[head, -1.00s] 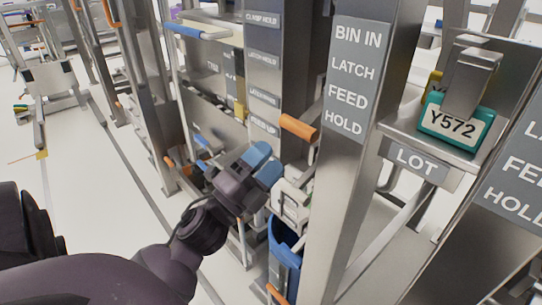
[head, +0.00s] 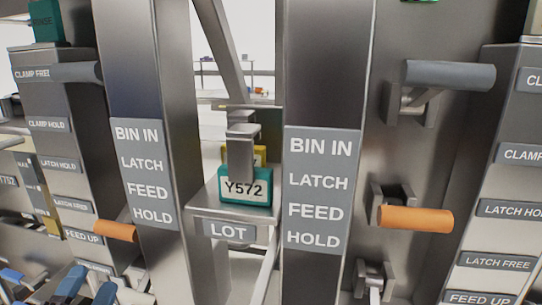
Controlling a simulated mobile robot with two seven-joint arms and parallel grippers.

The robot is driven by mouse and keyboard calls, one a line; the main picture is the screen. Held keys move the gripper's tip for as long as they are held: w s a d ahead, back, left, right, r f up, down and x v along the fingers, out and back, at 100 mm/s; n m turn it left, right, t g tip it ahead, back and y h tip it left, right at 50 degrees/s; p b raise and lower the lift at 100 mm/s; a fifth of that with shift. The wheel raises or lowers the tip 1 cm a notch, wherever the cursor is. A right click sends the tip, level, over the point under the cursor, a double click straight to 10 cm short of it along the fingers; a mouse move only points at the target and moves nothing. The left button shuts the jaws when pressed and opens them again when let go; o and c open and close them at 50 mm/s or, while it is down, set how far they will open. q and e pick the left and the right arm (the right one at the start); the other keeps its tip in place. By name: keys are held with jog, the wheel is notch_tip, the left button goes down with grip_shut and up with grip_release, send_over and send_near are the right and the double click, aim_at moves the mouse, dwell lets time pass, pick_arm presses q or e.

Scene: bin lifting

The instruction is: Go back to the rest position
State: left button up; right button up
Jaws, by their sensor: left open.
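My left gripper (head: 88,290) shows at the bottom left edge of the head view, with its blue fingertips apart. It is open, and I see nothing between the fingers. It is low in the picture, below the left orange handle (head: 115,231), and most of the arm behind it is out of the picture. My right gripper is not in view.
Two metal posts with grey label plates (head: 147,175) (head: 318,190) stand ahead. Between them, a teal Y572 tag (head: 244,198) sits on the LOT shelf (head: 229,230). At right, a grey handle (head: 450,75) and an orange handle (head: 415,218) stick out.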

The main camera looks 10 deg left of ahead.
pick_arm(q)
jog(key=s+d+f+n+g+p, duration=0.25)
jog(key=f+n+g, duration=0.35)
jog(key=f+n, duration=0.5)
jog(key=s+d+f+g+p, duration=0.2)
jog(key=s+f+p, duration=0.1)
jog(key=s+f, duration=0.3)
jog(key=s+d+f+n+g+p, duration=0.1)
jog(key=s+f, duration=0.4)
jog(key=s, duration=0.5)
jog(key=shift+d+f+g+h+p, duration=0.4)
jog(key=shift+d+g+p, duration=0.35)
jog(key=shift+g+p, duration=0.35)
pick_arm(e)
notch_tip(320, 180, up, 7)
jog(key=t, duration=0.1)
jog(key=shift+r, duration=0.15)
pick_arm(q)
jog(key=shift+c, duration=1)
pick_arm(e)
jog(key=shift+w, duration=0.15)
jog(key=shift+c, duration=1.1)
pick_arm(q)
jog(key=shift+s+a, duration=0.1)
jog(key=shift+a, duration=0.05)
jog(key=shift+c, duration=0.3)
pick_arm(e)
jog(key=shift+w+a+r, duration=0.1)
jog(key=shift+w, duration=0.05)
